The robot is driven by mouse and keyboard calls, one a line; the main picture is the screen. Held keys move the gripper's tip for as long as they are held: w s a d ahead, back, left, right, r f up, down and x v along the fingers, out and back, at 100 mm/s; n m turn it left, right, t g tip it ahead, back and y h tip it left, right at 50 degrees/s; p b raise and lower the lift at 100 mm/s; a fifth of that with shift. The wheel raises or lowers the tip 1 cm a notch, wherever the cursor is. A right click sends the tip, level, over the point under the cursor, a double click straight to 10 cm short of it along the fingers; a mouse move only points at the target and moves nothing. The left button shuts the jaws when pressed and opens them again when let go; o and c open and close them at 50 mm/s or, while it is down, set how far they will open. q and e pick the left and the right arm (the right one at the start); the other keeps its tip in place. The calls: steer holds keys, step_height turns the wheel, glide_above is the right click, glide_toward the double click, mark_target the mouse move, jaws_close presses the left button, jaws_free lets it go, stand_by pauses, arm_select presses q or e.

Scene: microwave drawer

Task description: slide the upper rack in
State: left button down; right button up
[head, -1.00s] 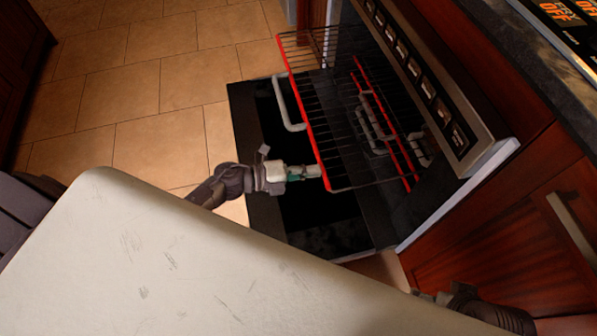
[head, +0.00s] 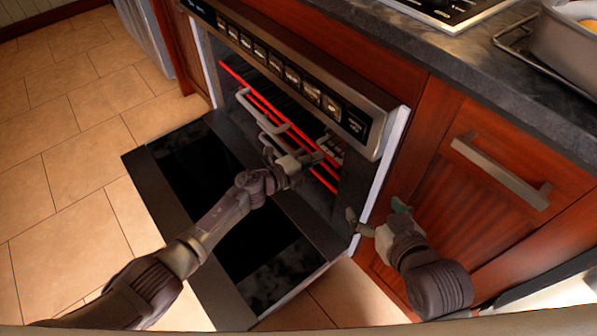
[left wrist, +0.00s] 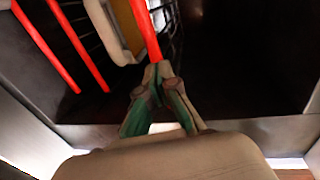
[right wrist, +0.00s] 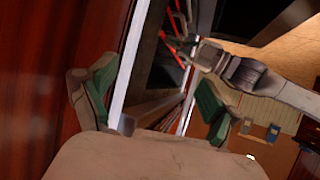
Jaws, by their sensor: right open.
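The upper rack, with a red front bar (head: 236,76), is mostly inside the open oven (head: 360,80). Its red bar also shows in the left wrist view (left wrist: 146,30). My left gripper (head: 318,157) is at the right end of that bar. In the left wrist view its fingertips (left wrist: 157,72) come together on the bar's end and look shut on it. The lower rack's red bar (left wrist: 73,44) runs beside it. My right gripper (head: 375,213) is open and empty by the oven's right front edge; its spread fingers show in the right wrist view (right wrist: 152,100).
The oven door (head: 278,268) hangs open and flat below the racks, under my left arm. A wooden cabinet with a metal handle (head: 500,172) is on the right. A dark counter (head: 440,52) runs above it. Tiled floor (head: 60,190) is free on the left.

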mark_target(334, 146)
arm_select(q)
steer(key=x, duration=0.1)
steer(key=b+x, duration=0.1)
steer(key=x, duration=0.2)
steer(key=shift+r+b, duration=0.25)
steer(key=shift+b, duration=0.15)
steer(key=shift+w+d+r+b, duration=0.2)
steer(key=shift+w+d+b, duration=0.5)
steer(key=shift+d, duration=0.35)
steer(key=shift+w+r, duration=0.1)
steer(key=shift+r, duration=0.05)
arm_select(e)
steer(key=w+a+r+t+y, duration=0.1)
steer(key=a+r+t+y, duration=0.2)
steer(key=r+t, duration=0.6)
step_height(334, 146, up, 6)
steer(key=shift+w+f+n+t, duration=0.1)
steer(key=shift+w+n+t, duration=0.2)
steer(key=shift+w, duration=0.1)
